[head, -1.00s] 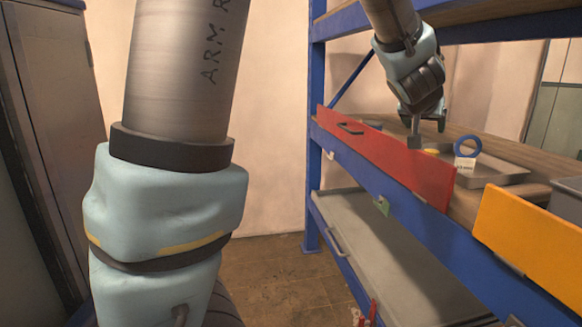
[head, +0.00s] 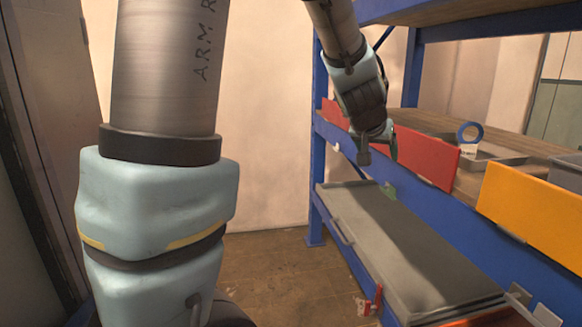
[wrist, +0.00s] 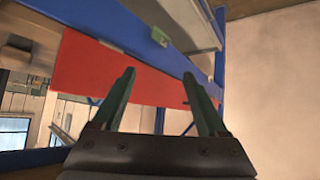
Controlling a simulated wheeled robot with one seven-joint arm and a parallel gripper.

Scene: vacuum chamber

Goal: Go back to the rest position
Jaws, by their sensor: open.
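My gripper shows in the wrist view (wrist: 160,105) with its two green fingers apart and nothing between them. In the head view my gripper (head: 392,150) is at the end of my arm, in front of the shelf's red panel, and its fingers are mostly hidden behind the wrist. The red panel (head: 425,158) runs along the shelf front. It also fills much of the wrist view (wrist: 110,68) beyond the fingers.
The blue shelf rack (head: 316,150) stands at right. A tray (head: 500,155) with a blue ring (head: 470,125) sits on its upper board. A yellow-orange panel (head: 530,210) and a lower grey shelf (head: 400,245) are nearer. Open floor (head: 280,270) lies left of the rack.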

